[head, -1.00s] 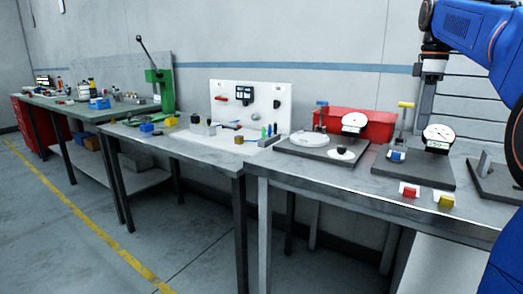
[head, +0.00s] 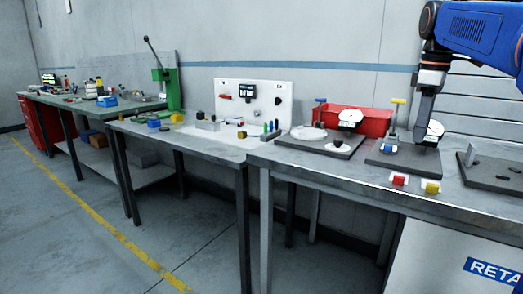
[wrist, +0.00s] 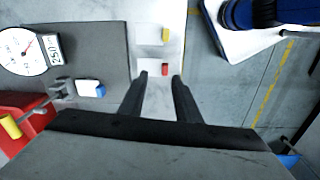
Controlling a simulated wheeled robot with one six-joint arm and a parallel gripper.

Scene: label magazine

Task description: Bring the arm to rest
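My gripper (head: 421,138) hangs from my blue arm at the right of the head view, pointing down in front of the right dial gauge (head: 435,130). In the wrist view my gripper's two dark fingers (wrist: 160,77) are apart, with nothing held between them. The red block (wrist: 165,69) shows just beyond the fingertips, and the yellow block (wrist: 165,34) lies farther off. Both sit at the table's front edge, red (head: 399,180) and yellow (head: 432,187) in the head view.
A dark plate (wrist: 100,40) carries the dial gauge and a blue-and-white piece (wrist: 90,88). A red bin (head: 365,120) stands behind on the grey table (head: 310,168). More benches with tools, a white pegboard (head: 228,97) and a green press (head: 172,90) extend left.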

